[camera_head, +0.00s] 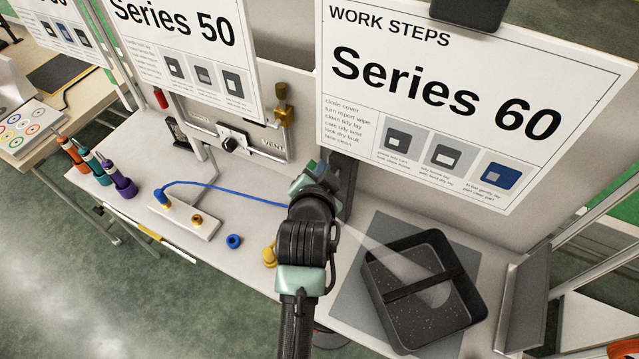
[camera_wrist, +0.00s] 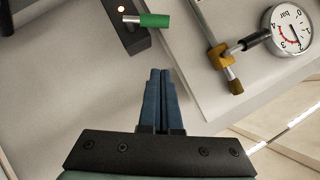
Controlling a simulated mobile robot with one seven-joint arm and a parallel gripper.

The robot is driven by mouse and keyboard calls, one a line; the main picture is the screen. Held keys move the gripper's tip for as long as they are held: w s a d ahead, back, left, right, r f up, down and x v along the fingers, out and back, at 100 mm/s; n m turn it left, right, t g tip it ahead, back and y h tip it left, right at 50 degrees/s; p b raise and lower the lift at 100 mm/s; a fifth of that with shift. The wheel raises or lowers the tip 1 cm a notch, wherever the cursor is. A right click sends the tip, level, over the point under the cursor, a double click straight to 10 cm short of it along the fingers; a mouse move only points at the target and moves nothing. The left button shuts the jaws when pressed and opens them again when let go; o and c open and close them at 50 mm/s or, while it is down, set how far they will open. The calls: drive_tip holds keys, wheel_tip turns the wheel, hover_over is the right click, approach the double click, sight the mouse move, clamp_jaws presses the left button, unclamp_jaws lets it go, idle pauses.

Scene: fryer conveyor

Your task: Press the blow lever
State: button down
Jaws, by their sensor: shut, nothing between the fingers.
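The lever's green handle (camera_wrist: 155,20) shows in the wrist view, on a metal rod from a dark post (camera_wrist: 122,24) with a small lit orange lamp. My gripper (camera_wrist: 160,72) is below it in that picture, with its blue fingers together and nothing between them. A gap shows between fingertips and handle. In the head view my arm covers the lever's handle; the dark post (camera_head: 347,182) stands partly hidden behind my wrist. A pale translucent cone (camera_head: 385,255) spreads from near the post to a dark tray (camera_head: 478,299) with crumbs in it.
A pressure gauge (camera_wrist: 288,30) and brass valve (camera_wrist: 235,86) are at right in the wrist view. The head view shows a vent panel (camera_head: 268,143), a blue hose (camera_head: 225,189), a blue ring (camera_head: 234,241) and screwdrivers (camera_head: 120,180). A Series 60 sign (camera_head: 440,90) stands behind the tray.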

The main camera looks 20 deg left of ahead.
drive_tip(key=shift+b+v, duration=0.65)
drive_tip(key=shift+v, duration=2.05)
